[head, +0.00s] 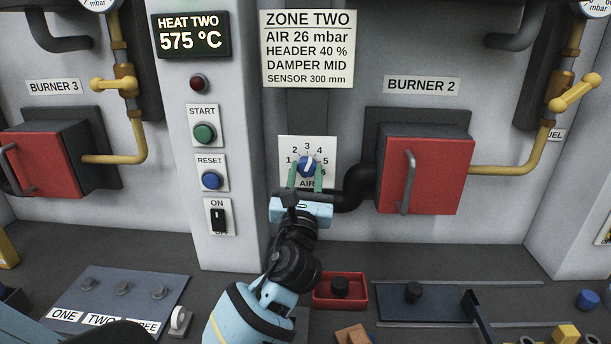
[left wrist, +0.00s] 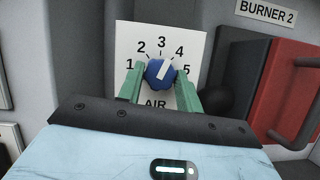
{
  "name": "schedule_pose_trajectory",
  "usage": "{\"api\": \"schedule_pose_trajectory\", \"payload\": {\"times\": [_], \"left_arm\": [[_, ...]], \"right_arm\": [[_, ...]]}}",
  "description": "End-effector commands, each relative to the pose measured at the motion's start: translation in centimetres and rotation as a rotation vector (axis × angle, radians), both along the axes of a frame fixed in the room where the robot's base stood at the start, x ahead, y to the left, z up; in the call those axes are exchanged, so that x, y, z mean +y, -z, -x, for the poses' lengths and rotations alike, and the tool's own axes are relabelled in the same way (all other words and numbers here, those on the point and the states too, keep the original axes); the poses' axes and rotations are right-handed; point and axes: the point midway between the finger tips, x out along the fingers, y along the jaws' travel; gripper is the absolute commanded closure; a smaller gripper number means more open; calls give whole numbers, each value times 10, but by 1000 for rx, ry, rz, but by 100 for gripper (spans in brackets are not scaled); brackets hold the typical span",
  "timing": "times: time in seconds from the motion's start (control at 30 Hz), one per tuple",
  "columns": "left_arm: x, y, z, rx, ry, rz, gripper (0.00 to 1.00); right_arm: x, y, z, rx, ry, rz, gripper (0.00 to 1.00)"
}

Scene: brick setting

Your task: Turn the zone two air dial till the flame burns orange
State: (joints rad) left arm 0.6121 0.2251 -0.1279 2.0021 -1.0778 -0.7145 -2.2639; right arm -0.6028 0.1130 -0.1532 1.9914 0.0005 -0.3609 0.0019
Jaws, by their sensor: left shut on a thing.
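The zone two air dial (head: 307,166) is a blue knob with a white pointer on a white plate numbered 1 to 5. My left gripper (head: 306,174) is shut on the dial, one green finger on each side; the fingers also show in the left wrist view (left wrist: 160,82). The burner 2 box (head: 430,176) has a red door, closed. No flame shows in either view. My right gripper is not in view.
The zone two notice (head: 307,48) reads air 26 mbar. The heat two display (head: 189,35) reads 575 °C. Start (head: 204,133) and reset (head: 211,180) buttons and a switch (head: 218,219) are left of the dial. A red tray (head: 323,303) and loose blocks lie on the bench below.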

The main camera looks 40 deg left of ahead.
Motion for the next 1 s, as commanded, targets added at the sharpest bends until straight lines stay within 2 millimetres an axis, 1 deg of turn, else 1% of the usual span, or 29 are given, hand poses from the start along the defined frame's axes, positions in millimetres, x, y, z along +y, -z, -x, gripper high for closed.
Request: {"api": "schedule_pose_trajectory", "payload": {"times": [0.6,0.8,1.0], "left_arm": [[-3,0,-2,-219,0,361,88],[-3,0,-2,-264,0,432,88],[-4,0,-2,-282,0,462,88]], "right_arm": [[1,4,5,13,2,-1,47],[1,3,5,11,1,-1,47],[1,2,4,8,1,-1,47]]}}
